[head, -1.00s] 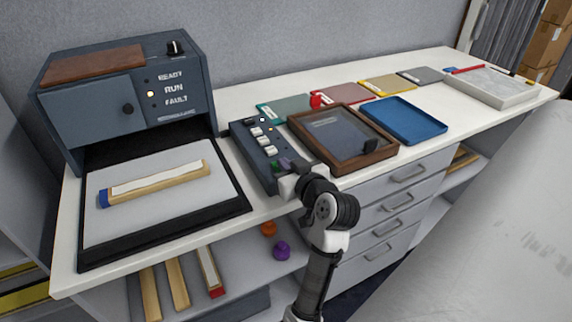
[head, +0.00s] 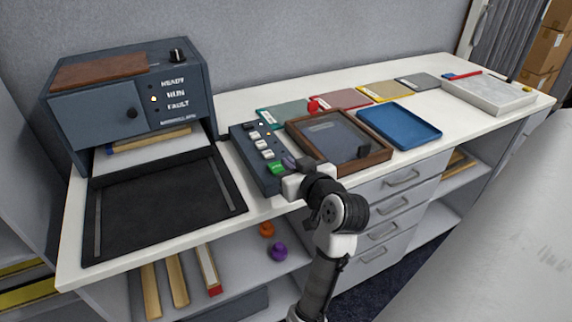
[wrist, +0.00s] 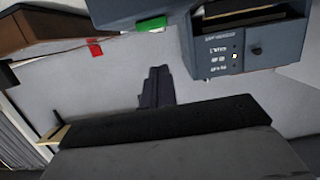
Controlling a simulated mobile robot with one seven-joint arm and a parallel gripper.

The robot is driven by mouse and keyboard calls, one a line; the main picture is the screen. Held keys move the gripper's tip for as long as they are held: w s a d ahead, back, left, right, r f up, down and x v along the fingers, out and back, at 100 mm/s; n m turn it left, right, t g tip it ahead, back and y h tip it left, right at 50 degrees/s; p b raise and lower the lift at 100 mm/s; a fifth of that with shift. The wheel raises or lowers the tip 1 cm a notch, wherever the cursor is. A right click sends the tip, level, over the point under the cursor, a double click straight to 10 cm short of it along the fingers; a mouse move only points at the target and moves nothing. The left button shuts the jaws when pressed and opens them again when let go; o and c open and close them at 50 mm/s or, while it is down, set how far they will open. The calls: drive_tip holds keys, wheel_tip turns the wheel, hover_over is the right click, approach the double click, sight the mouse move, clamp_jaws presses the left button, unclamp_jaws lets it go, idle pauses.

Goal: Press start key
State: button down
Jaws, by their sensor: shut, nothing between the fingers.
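The dark blue key panel (head: 248,158) sits on the table right of the machine. A green key (head: 277,168) is at its near end, below several white keys; I take it for the start key. It also shows at the top of the wrist view (wrist: 152,24). My gripper (head: 289,163) is shut and empty, right beside the green key. Whether it touches the key I cannot tell. The blue machine (head: 100,112) has READY, RUN and FAULT lamps; the middle one, RUN, is lit. Its grey plate with a wooden bar (head: 150,140) is mostly inside the opening.
A black bed (head: 165,215) lies bare in front of the machine. A wood-framed tray (head: 375,158) and a blue tray (head: 425,132) stand right of the panel. Coloured folders (head: 340,98) lie behind. An orange knob and a purple knob (head: 279,250) lie on the shelf below.

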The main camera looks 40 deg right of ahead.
drive_tip(key=v, duration=0.5)
drive_tip(key=shift+s+a+b, duration=0.1)
drive_tip(key=shift+b, duration=0.25)
drive_tip(key=shift+r, duration=0.1)
idle(0.4)
